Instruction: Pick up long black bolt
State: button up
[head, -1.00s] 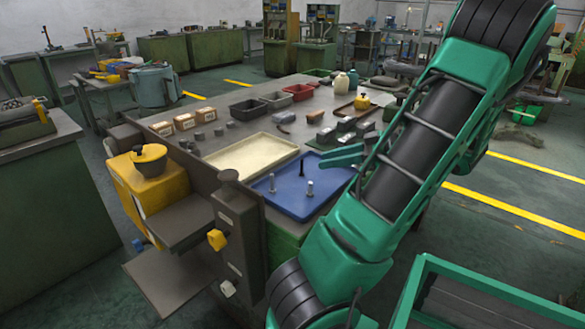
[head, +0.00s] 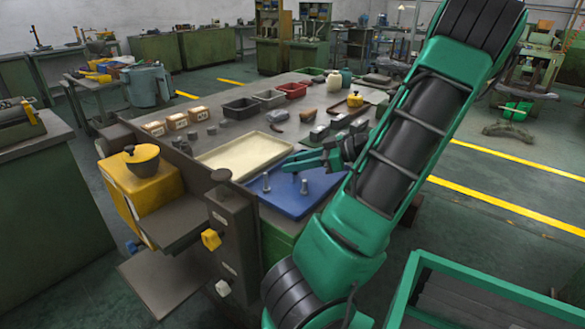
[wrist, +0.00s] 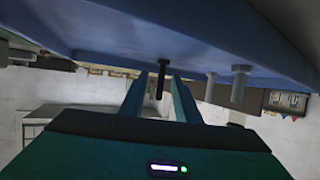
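The long black bolt (wrist: 161,80) stands on the blue tray (head: 305,203). In the wrist view, which looks upside down, it shows between the two green fingers of my gripper (head: 306,160), with a gap on each side. My gripper is open and low over the tray's back part. Whether the bolt is fully within the fingers' reach I cannot tell. In the head view my gripper hides the black bolt. Two grey bolts stand nearer the front of the tray, a left one (head: 266,183) and a right one (head: 304,187).
A cream tray (head: 243,157) lies left of the blue one. Black, grey and red bins (head: 291,90) stand behind. Grey blocks (head: 320,133) stand close behind my gripper. A dark post (head: 232,235) and a yellow box (head: 140,180) are at the table's front left.

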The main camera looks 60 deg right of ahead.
jog(key=shift+c, duration=0.2)
grip_shut()
